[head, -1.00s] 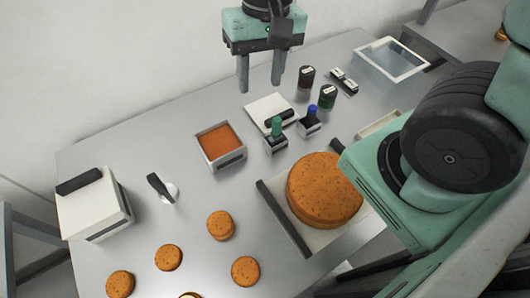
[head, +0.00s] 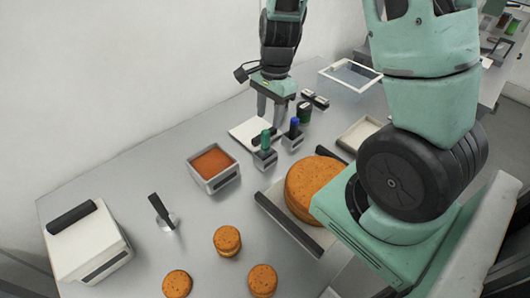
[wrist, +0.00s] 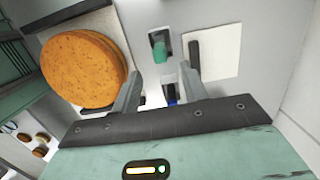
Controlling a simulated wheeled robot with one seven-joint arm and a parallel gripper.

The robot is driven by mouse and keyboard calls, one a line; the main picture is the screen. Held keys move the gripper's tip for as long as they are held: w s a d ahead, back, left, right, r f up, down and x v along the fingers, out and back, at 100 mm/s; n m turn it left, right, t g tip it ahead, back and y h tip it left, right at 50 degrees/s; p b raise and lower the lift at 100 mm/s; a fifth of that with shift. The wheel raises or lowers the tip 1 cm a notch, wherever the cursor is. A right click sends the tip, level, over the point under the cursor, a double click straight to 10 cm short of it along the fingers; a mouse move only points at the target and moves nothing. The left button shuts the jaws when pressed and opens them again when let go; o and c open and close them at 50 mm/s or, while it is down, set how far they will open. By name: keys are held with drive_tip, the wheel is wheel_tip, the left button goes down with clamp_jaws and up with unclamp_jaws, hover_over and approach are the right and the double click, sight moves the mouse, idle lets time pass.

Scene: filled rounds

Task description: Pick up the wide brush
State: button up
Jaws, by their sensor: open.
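My gripper (head: 270,122) points down with its fingers apart and nothing between them. It hangs over the white square board, behind the two coloured handles. A green handle (head: 265,139) and a blue handle (head: 294,127) stand upright in small grey holders. In the wrist view the green handle (wrist: 160,48) shows beyond the gap between the fingertips, and the blue one (wrist: 170,92) is partly hidden between the fingers. A black-handled tool (head: 264,135) lies on the white board (head: 243,136). I cannot tell which of these is the wide brush; no bristles show clearly.
A tray of orange-brown filling (head: 213,165) stands left of the holders. A large round cake (head: 312,187) sits to the right, near my arm. Dark jars (head: 304,112) stand behind. A white box (head: 87,245) and small rounds (head: 227,240) are at the front left.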

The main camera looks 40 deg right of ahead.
sight(263, 153)
drive_tip(key=shift+a+f+p, duration=0.25)
drive_tip(key=shift+f, duration=1.25)
drive_tip(key=shift+a+f+p, duration=0.25)
drive_tip(key=shift+f+p, duration=0.05)
drive_tip(key=shift+f, duration=1.25)
drive_tip(key=shift+a+f+p, duration=0.25)
drive_tip(key=shift+f, duration=1.25)
clamp_jaws()
